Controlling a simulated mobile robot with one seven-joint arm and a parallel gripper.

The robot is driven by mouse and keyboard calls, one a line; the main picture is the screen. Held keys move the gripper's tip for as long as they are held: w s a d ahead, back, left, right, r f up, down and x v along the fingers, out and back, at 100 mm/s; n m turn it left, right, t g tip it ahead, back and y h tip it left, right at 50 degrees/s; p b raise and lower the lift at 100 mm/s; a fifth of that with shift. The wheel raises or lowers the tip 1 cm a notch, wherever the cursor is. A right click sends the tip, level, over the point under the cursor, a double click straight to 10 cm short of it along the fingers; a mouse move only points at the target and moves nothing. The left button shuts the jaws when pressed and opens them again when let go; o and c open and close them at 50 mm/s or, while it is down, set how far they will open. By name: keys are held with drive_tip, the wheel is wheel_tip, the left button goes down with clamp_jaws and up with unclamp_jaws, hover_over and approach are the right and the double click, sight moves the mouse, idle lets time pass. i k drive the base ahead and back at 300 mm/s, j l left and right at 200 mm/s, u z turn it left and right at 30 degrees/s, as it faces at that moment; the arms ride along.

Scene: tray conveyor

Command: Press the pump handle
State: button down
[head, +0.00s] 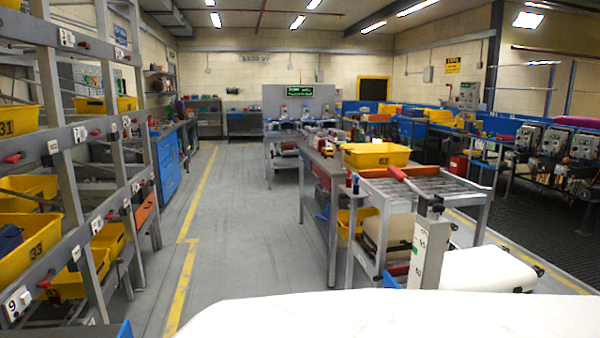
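The pump handle (413,186) is a dark lever with a red grip at its upper left end. It slopes down to the right to the top of a pale grey post (431,250), right of the picture's middle. The lever stands raised and tilted in front of a roller-topped table. My gripper is not in view, and nothing is seen touching the handle.
A yellow tray (377,154) sits at the far end of the roller table (440,186). White cases lie beneath and beside the table. Shelving with yellow bins (28,243) lines the left side. The grey floor aisle (240,220) between is clear.

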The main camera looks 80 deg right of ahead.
sight(400, 176)
drive_tip(key=z, duration=3.05)
